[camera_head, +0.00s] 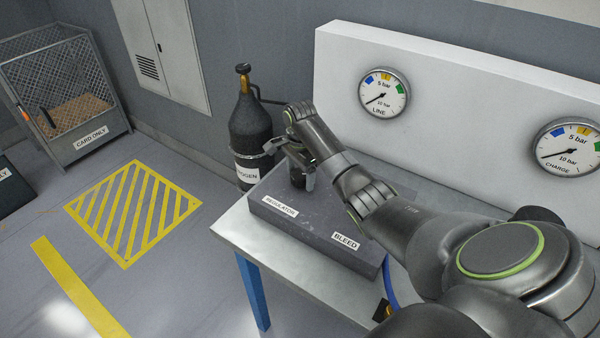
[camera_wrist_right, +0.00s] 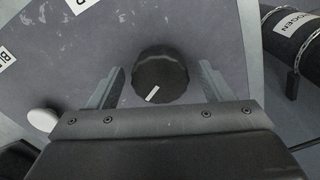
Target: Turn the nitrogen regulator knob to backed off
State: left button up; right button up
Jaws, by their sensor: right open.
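The regulator knob (camera_wrist_right: 160,76) is dark, round and ribbed, with a white pointer mark on its near side, slightly left of centre in the right wrist view. In the head view the knob (camera_head: 297,179) shows partly under my right gripper, behind the REGULATOR label (camera_head: 280,206) on the dark panel box (camera_head: 318,230). My right gripper (camera_head: 294,163) is open, and in the wrist view its fingers (camera_wrist_right: 160,70) stand on either side of the knob with gaps showing. I cannot tell their exact height against it. My left gripper is not in view.
A black nitrogen cylinder (camera_head: 249,130) stands behind the bench (camera_head: 240,232). The LINE gauge (camera_head: 384,92) and CHARGE gauge (camera_head: 567,147) are on the white back panel. A BLEED label (camera_head: 346,242) is on the box. A mesh cage (camera_head: 91,140) stands far left; striped floor is clear.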

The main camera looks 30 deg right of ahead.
jog(key=shift+c, duration=0.2)
jog(key=c, duration=0.9)
jog(key=shift+r+n+p, duration=0.2)
jog(key=shift+n+p, duration=0.4)
jog(key=shift+p, duration=0.25)
jog(key=n+p, duration=0.3)
jog(key=shift+s, duration=0.1)
jog(key=n+p, duration=0.2)
jog(key=n, duration=0.1)
jog(key=shift+n+p, duration=0.3)
jog(key=shift+p, duration=0.05)
jog(key=shift+f+n+p, duration=0.15)
jog(key=shift+n+p, duration=0.6)
jog(key=shift+n, duration=1.15)
jog(key=o, duration=0.9)
